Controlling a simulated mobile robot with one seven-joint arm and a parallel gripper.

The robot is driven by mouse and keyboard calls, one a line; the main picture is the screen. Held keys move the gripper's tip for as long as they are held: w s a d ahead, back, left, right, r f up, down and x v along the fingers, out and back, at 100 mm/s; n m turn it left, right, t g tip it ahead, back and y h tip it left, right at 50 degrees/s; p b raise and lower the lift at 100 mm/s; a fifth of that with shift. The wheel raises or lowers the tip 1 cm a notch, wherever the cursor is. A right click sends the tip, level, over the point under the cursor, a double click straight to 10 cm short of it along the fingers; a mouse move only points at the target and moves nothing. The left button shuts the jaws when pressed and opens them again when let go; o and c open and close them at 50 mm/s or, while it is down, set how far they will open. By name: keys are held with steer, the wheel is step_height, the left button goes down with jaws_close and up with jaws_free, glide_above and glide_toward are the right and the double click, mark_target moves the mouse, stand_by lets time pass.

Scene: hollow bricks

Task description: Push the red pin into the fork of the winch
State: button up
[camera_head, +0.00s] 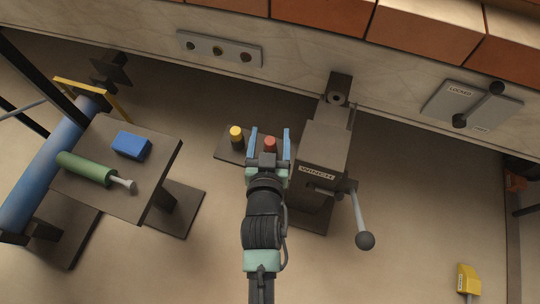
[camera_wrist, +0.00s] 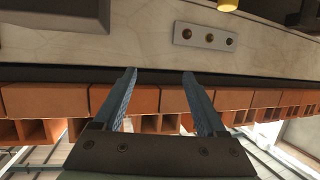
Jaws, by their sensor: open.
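The red pin (camera_head: 269,144) shows its round top between my gripper's two blue fingers in the head view. My gripper (camera_head: 269,131) is open, and I cannot tell how far above the pin it is. In the wrist view my gripper (camera_wrist: 159,71) has nothing between its fingers, and the red pin is not seen. The winch (camera_head: 326,148) stands just right of my gripper, with a dark bracket with a round hole (camera_head: 338,97) at its wall end. I cannot make out the fork clearly.
A yellow-topped pin (camera_head: 236,134) stands close left of my gripper on a dark shelf (camera_head: 226,152). The winch's crank (camera_head: 361,218) sticks out to the right. A table (camera_head: 150,180) with a blue block (camera_head: 131,145) and green cylinder (camera_head: 86,168) stands left. The wall is behind.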

steer(key=g+b, duration=0.1)
steer(key=b, duration=0.1)
glide_toward(269, 146)
steer(key=w, duration=0.2)
steer(key=b+x, duration=0.1)
steer(key=x, duration=0.1)
steer(key=b+x, duration=0.1)
steer(key=x, duration=0.2)
steer(key=b+x, duration=0.2)
steer(key=shift+w+f, duration=0.2)
steer(key=shift+f, duration=0.2)
steer(key=b+x, duration=0.1)
steer(key=x, duration=0.1)
steer(key=b+x, duration=0.2)
steer(key=shift+w+d+f+b, duration=0.1)
steer(key=shift+w+f+b, duration=0.05)
steer(key=shift+f+b, duration=0.2)
steer(key=shift+w, duration=0.35)
jaws_close()
